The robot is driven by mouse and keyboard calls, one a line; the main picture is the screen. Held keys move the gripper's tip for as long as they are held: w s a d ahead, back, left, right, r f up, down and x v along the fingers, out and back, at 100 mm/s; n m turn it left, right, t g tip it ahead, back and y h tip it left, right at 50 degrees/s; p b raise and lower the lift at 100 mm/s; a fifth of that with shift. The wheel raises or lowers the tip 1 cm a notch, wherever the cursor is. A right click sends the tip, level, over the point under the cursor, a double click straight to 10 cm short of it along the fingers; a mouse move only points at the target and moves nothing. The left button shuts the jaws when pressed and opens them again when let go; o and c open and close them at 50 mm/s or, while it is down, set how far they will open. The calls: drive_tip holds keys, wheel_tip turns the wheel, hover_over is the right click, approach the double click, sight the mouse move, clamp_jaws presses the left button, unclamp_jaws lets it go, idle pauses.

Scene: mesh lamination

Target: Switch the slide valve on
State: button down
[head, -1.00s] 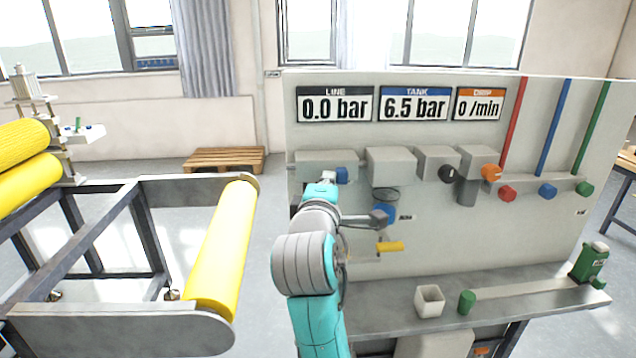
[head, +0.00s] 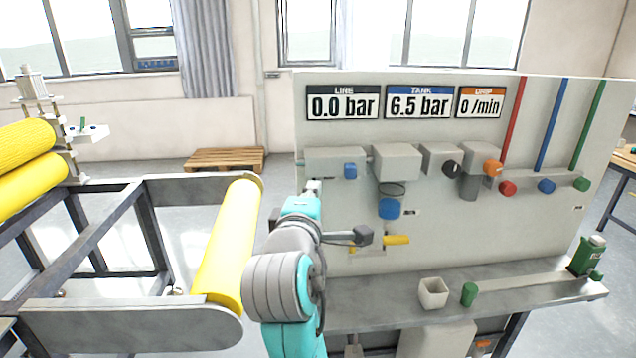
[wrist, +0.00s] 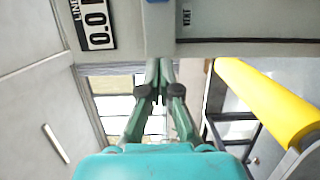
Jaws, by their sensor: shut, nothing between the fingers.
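A grey box (head: 322,161) with a blue block (head: 350,171) on its front is at the left end of the panel. It may be the slide valve; I cannot tell for sure. In the wrist view a blue piece (wrist: 158,14) shows at the top edge, beside a small label. My gripper (wrist: 158,66) points toward it, fingers together and empty, with a visible gap between them and the blue piece. In the head view my gripper (head: 313,186) is at the panel's left edge, below and left of the blue block, partly hidden by my arm.
A blue-bottomed bowl (head: 389,208) and a yellow handle (head: 397,240) are on the panel right of my arm. The LINE display (head: 343,106) reads 0.0 bar. A yellow roller (head: 228,245) on a frame stands close on the left. A shelf (head: 530,289) juts out below the panel.

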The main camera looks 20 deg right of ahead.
drive_tip(key=shift+v, duration=2.05)
drive_tip(key=s+f+t+y, duration=0.1)
drive_tip(key=s+f+y, duration=0.2)
drive_tip(key=f, duration=0.9)
drive_tip(key=s+f+y, duration=0.3)
drive_tip(key=s+f, duration=0.1)
drive_tip(key=f, duration=0.8)
drive_tip(key=s+a+f+m+y, duration=0.1)
drive_tip(key=s+f+m+y, duration=0.15)
drive_tip(key=s+f, duration=0.9)
drive_tip(key=s+m+g+y, duration=0.1)
drive_tip(key=s+m, duration=0.8)
drive_tip(key=s, duration=1.6)
drive_tip(key=shift+d, duration=0.3)
